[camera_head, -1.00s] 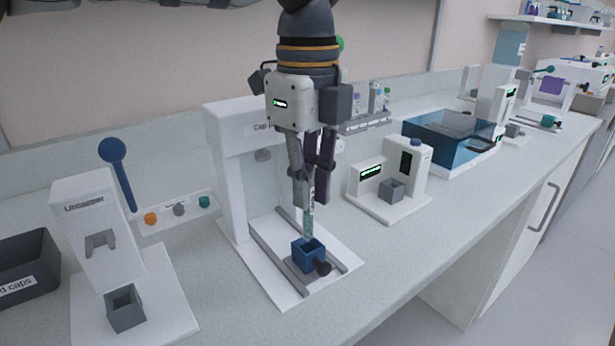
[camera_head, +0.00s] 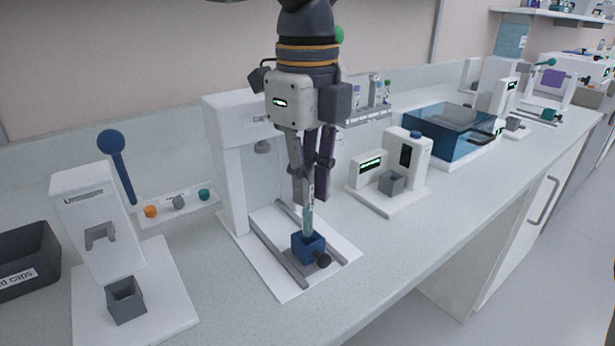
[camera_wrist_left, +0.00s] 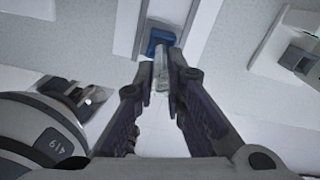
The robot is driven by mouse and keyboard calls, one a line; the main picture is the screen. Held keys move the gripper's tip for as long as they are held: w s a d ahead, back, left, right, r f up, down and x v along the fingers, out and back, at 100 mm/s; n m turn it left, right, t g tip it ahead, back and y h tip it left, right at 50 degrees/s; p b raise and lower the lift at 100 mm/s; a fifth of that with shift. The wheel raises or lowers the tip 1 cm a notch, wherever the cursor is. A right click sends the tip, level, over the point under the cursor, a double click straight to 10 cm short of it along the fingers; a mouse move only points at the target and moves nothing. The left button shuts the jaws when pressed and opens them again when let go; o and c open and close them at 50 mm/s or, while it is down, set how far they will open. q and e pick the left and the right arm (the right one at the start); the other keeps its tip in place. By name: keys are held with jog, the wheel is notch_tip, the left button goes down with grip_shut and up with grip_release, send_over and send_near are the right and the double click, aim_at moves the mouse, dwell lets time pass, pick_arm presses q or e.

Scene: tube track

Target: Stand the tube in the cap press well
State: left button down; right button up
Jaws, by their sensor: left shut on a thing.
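My left gripper (camera_head: 309,196) is shut on a clear, pale green-tinted tube (camera_head: 308,220) and holds it roughly upright. The blue square well (camera_head: 307,250), with a dark knob, sits between two grey rails on the cap press base (camera_head: 347,248). The tube's lower end is at the well's mouth; I cannot tell how far inside it reaches. In the left wrist view the tube (camera_wrist_left: 161,74) runs from between the fingers to the blue well (camera_wrist_left: 161,37). The white press column (camera_head: 224,165) stands behind the gripper. My right gripper is not in view.
A white device with a grey well (camera_head: 125,300) and a blue-knobbed lever stands at left, next to a dark caps bin (camera_head: 28,270). A small white device (camera_head: 390,185) and a blue-lidded box (camera_head: 450,135) are at right. The counter's front edge is close to the press.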

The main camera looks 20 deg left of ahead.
pick_arm(q)
jog(key=shift+f, duration=0.25)
jog(key=shift+f, duration=0.35)
jog(key=shift+f, duration=0.2)
jog(key=shift+f, duration=0.45)
dwell(0.3)
jog(key=c, duration=1.6)
grip_release()
